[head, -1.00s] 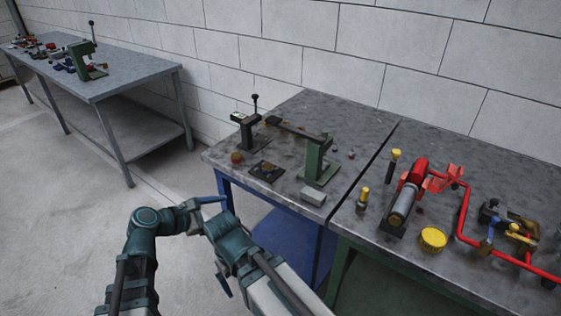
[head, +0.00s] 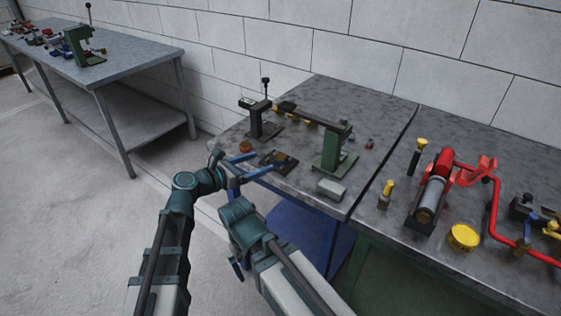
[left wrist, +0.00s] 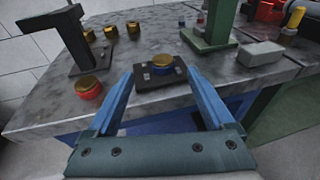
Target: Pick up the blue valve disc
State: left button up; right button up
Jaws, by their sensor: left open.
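The blue valve disc (left wrist: 163,63) has a brass top and a blue rim. It sits on a dark square block (left wrist: 153,80) on the near table. In the head view the disc (head: 281,157) looks small and dark. My left gripper (head: 262,163) is open and empty. In the left wrist view its blue fingers lie either side of the block, with the disc ahead between their tips, apart from it. My right gripper (head: 237,228) is lower in the head view, off the table's front edge; its jaw opening is unclear.
A red disc with a brass top (left wrist: 89,87) stands left of the block. Several brass pieces (left wrist: 110,32) lie behind. A dark stand (head: 263,122), a green press (head: 333,148) and a grey block (head: 332,190) surround the spot. A red pump assembly (head: 432,190) is further right.

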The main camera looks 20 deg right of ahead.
aim_at(279, 156)
pick_arm(q)
jog(key=shift+x, duration=0.85)
jog(key=shift+d, duration=0.1)
jog(key=b+x, duration=0.1)
jog(key=x, duration=0.4)
jog(key=shift+s+d+f, duration=0.1)
jog(key=shift+s+f, duration=0.05)
jog(key=shift+f, duration=0.05)
grip_shut()
